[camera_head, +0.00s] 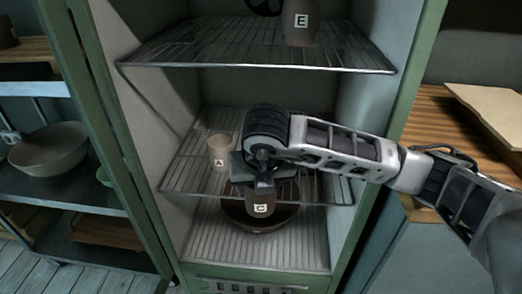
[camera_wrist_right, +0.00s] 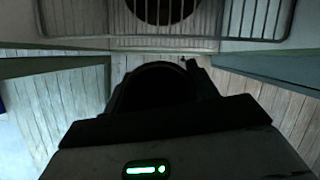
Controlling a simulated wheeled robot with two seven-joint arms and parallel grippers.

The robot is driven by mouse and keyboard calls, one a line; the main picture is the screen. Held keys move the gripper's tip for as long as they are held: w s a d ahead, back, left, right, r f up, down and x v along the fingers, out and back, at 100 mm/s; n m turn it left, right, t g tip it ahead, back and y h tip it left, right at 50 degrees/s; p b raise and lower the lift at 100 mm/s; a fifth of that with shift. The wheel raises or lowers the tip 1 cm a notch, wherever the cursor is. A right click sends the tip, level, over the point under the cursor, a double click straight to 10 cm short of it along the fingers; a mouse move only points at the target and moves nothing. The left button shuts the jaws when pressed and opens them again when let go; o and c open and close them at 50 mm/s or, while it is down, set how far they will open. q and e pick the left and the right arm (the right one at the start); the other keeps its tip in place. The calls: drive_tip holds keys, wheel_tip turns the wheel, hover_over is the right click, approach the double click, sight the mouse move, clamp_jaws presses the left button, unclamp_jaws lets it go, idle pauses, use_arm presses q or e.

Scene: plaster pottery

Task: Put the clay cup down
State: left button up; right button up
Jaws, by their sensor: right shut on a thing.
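A dark brown clay cup with a white label C (camera_head: 261,209) is held upright in my right gripper (camera_head: 264,186), which is shut on it. In the head view the cup overlaps the front edge of the middle wire shelf (camera_head: 190,188). I cannot tell whether it touches the shelf. The gripper hides the cup's upper part. In the right wrist view a dark round shape (camera_wrist_right: 160,84), probably the cup, sits in front of the gripper body, and the jaws are too dark to make out. My left gripper is not in view.
A tan cup labelled A (camera_head: 219,150) stands on the middle shelf, left of my gripper. A dark bowl (camera_head: 236,214) rests on the cabinet floor below. A brown vessel labelled E (camera_head: 300,24) stands on the upper shelf. Green-edged cabinet walls (camera_head: 418,60) bound both sides.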

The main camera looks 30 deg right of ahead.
drive_tip(key=m, duration=0.1)
drive_tip(key=f+m+h, duration=0.1)
drive_tip(key=m, duration=0.1)
drive_tip(key=w+m+g+b, duration=0.1)
drive_tip(key=shift+f+m+h, duration=0.3)
drive_tip(key=shift+m, duration=0.1)
drive_tip(key=shift+w+d+f+m+g+h, duration=0.15)
drive_tip(key=shift+m, duration=0.4)
drive_tip(key=shift+w+d+f+m+g+h, duration=0.1)
drive_tip(key=shift+m+g+h, duration=0.05)
drive_tip(key=shift+m, duration=0.4)
drive_tip(key=w+d, duration=0.3)
drive_tip(key=d, duration=0.1)
drive_tip(key=w+d+b, duration=0.1)
drive_tip(key=w+d, duration=0.3)
drive_tip(key=d, duration=0.1)
drive_tip(key=w+d, duration=0.3)
drive_tip(key=d, duration=0.2)
drive_tip(key=shift+w+d+b, duration=0.15)
drive_tip(key=shift+d+b, duration=0.05)
drive_tip(key=shift+b, duration=0.15)
drive_tip(key=shift+f, duration=1.7)
drive_tip(key=shift+f, duration=0.15)
drive_tip(key=o, duration=1.1)
